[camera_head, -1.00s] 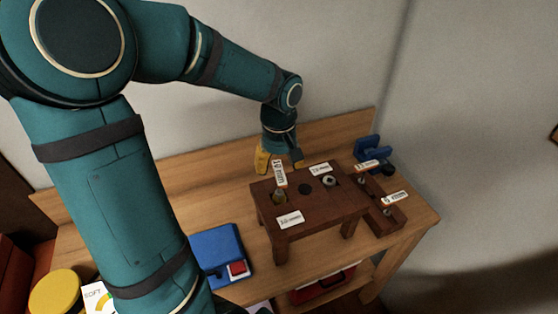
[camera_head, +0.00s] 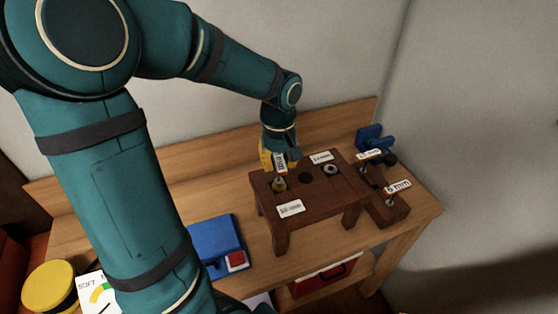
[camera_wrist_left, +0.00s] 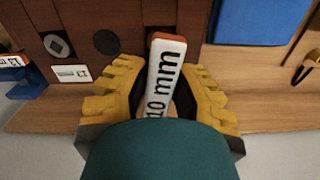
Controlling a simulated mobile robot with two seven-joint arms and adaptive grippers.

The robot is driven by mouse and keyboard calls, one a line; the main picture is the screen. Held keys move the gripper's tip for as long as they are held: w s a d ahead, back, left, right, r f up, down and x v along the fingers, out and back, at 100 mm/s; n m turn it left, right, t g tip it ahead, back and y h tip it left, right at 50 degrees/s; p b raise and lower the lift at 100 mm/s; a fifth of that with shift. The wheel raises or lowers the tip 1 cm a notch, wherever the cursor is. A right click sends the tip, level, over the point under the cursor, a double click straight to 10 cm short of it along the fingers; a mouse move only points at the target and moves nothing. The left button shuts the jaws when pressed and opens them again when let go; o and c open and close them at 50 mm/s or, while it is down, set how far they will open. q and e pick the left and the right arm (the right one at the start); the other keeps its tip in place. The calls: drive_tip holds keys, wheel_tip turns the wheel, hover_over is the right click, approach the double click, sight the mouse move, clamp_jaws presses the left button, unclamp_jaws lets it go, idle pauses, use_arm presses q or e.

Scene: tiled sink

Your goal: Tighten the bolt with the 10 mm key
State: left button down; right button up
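The 10 mm key (camera_wrist_left: 165,75) has a white label and an orange end. In the left wrist view it sits between the yellow fingers of my left gripper (camera_wrist_left: 164,92), which look shut on it. In the head view my left gripper (camera_head: 280,156) is at the back left edge of the dark wooden stand (camera_head: 318,205). The key's label (camera_head: 280,162) shows just above the stand's left hole, where a small metal piece (camera_head: 279,184) is visible. I cannot tell whether the key is seated on the bolt. My right gripper is out of view.
A second metal fastener (camera_head: 330,169) sits in the stand's right hole. A side rack (camera_head: 388,209) holds other labelled keys (camera_head: 397,188). A blue box (camera_head: 216,246) and a blue clamp-like object (camera_head: 368,138) are on the workbench. A yellow round object (camera_head: 48,286) is at lower left.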

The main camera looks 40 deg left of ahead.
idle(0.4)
use_arm(q)
drive_tip(key=m+p, duration=0.1)
drive_tip(key=m, duration=0.2)
drive_tip(key=shift+m, duration=1.7)
drive_tip(key=m+p, duration=0.1)
drive_tip(key=m, duration=0.2)
drive_tip(key=m+p, duration=0.1)
drive_tip(key=m, duration=0.2)
drive_tip(key=c, duration=0.6)
unclamp_jaws()
